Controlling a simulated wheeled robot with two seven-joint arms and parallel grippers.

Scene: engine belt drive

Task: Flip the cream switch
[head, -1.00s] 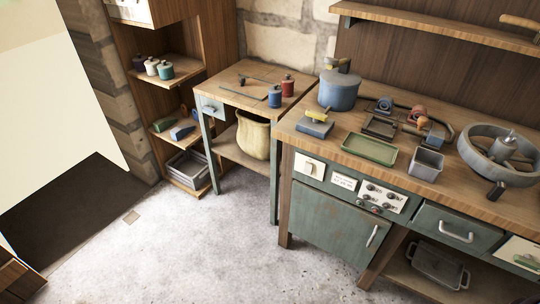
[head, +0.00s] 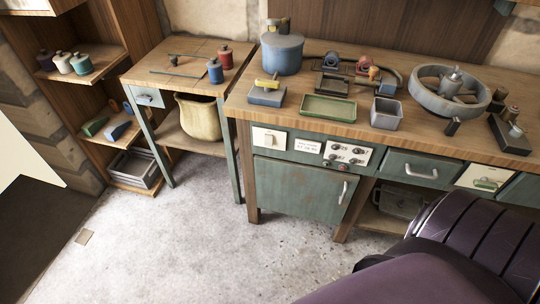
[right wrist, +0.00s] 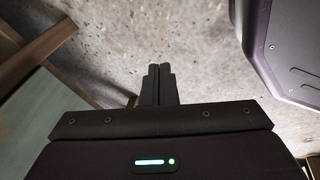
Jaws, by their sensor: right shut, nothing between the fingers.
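The cream switch (head: 268,139) is a rocker on a cream square plate. It sits at the left end of the workbench's green front, below the wooden top, in the head view. Its exact tilt is too small to tell. My right gripper (right wrist: 158,70) shows in the right wrist view, with its dark fingers together and nothing between them, above the speckled grey floor. It does not show in the head view. The switch cannot be made out in the right wrist view. My left gripper is in neither view.
Right of the switch are a label (head: 307,146), a knob panel (head: 346,154) and a drawer (head: 415,168); a green door (head: 300,190) is below. The bench top holds a blue pot (head: 282,54), a green tray (head: 328,107) and a pulley wheel (head: 423,88).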

